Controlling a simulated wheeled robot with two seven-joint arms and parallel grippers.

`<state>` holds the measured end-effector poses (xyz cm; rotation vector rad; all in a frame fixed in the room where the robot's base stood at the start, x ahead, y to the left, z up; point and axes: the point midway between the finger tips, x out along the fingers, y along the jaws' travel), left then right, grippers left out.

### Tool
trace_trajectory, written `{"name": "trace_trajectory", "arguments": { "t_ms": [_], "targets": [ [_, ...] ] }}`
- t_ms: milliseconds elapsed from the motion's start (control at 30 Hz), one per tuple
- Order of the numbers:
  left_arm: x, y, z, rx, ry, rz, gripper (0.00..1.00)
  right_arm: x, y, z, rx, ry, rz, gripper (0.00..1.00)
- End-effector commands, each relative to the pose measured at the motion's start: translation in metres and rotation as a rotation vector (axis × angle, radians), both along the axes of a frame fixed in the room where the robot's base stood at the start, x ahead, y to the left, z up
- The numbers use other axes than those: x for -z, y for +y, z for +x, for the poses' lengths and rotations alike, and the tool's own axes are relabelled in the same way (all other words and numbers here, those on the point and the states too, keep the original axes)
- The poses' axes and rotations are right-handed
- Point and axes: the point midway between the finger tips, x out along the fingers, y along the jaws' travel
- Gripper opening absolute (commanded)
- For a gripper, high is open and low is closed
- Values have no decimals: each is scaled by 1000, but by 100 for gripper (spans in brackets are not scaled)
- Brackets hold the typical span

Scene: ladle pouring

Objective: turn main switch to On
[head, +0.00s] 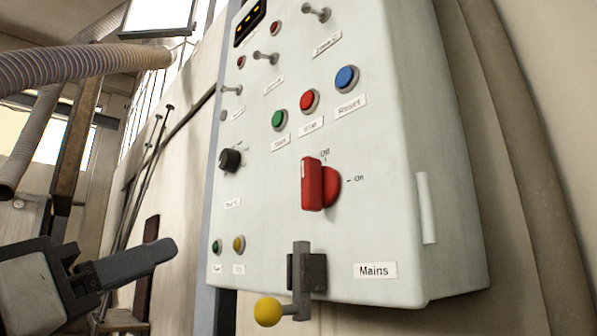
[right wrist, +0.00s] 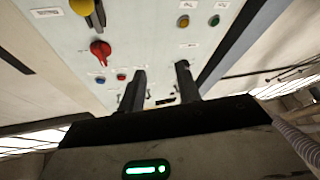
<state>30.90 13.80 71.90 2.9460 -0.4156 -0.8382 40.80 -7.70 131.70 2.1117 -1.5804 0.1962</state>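The main switch (head: 315,184) is a red rotary handle low on the pale control box (head: 390,120), above and left of the "Mains" label. Its handle stands upright, in line with the "Off" mark above; the "On" mark is to its right. It shows as a red knob (right wrist: 100,50) in the right wrist view, left of my fingers.
Below the switch a lever with a yellow ball (head: 267,311) juts out. Green (head: 279,119), red (head: 309,101) and blue (head: 346,78) buttons sit above it, and a black knob (head: 230,160) to its left. A ribbed hose (head: 80,68) crosses the upper left.

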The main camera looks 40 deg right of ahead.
Motion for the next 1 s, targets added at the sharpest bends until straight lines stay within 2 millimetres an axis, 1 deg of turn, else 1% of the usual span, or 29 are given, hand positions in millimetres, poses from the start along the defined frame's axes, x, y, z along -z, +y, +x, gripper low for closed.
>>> {"name": "trace_trajectory", "arguments": {
  "t_ms": [33, 100, 200, 267, 367, 467, 800, 1000],
  "targets": [
    [2, -2, -1, -2, 4, -8, 0, -16, 7, -28, 43, -89, 16, 34],
    [2, -3, -3, -3, 10, -16, 0, -28, 14, -56, 93, -183, 42, 34],
    [3, -4, -3, -5, 13, -23, 0, -36, 19, -81, 131, -265, 68, 34],
    [3, -4, -4, -7, 14, -26, 0, -38, 18, -88, 143, -288, 78, 34],
    [2, -4, -4, -6, 14, -26, 0, -41, 11, -90, 146, -297, 82, 34],
    [2, -4, -4, -7, 14, -26, 0, -46, -4, -88, 147, -293, 83, 34],
    [-2, -4, -4, -7, 19, -26, 0, -77, -72, -83, 147, -293, 83, 34],
    [-4, -4, -4, -8, 24, -25, 0, -90, -106, -80, 147, -294, 81, 34]
  ]
}}
